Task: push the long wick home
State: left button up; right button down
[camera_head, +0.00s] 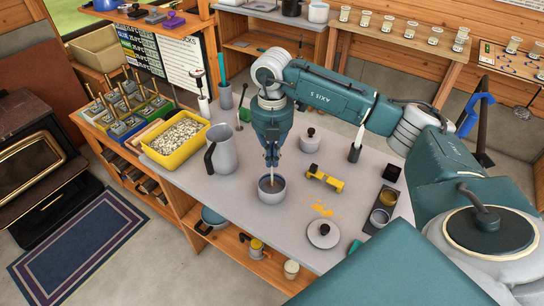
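My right gripper (271,162) points straight down over a grey-white cup (272,197) on the grey worktop. Its fingers are close together on a thin pale wick (271,175), which stands about upright below the fingertips. The wick's lower end goes into the mouth of the cup, over a brown inside. How deep it sits and whether it touches the bottom cannot be told. My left gripper is not in view.
A yellow toy-like block (325,179), yellow crumbs (322,209) and a round lid (323,234) lie right. Bare worktop lies in front of the cup.

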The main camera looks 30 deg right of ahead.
jog(key=shift+f+b, duration=1.2)
jog(key=shift+f, duration=0.6)
jog(key=shift+f, duration=0.25)
jog(key=c, duration=1.9)
grip_release()
jog(key=shift+o, duration=0.2)
jog(key=shift+r, duration=0.25)
notch_tip(320, 180, up, 12)
jog(key=shift+f, duration=0.15)
